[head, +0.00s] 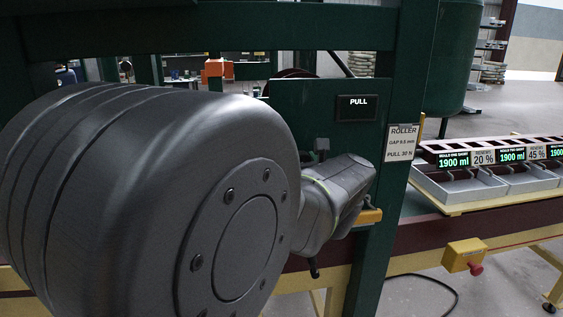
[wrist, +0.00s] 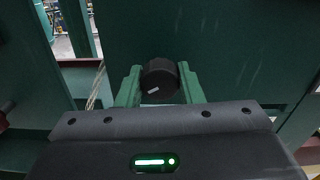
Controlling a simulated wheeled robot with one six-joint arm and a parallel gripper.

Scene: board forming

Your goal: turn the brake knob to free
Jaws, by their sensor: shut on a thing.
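In the wrist view, the brake knob (wrist: 160,76) is a black round knob on a dark green panel (wrist: 230,55). A short white mark shows low on its face, slightly slanted. My gripper (wrist: 159,70) has its two green fingers on the left and right sides of the knob and is shut on it. In the head view, my own arm covers the knob and the gripper. The green panel (head: 296,108) with a PULL display (head: 357,108) shows behind the arm. No lettering for the knob's positions can be read.
A green post (head: 392,90) with a ROLLER sign (head: 402,142) stands right of the panel. Grey trays (head: 480,190) with 1900 ml displays lie further right. A yellow box with a red button (head: 464,256) is on the front rail. A dark cable lies on the floor.

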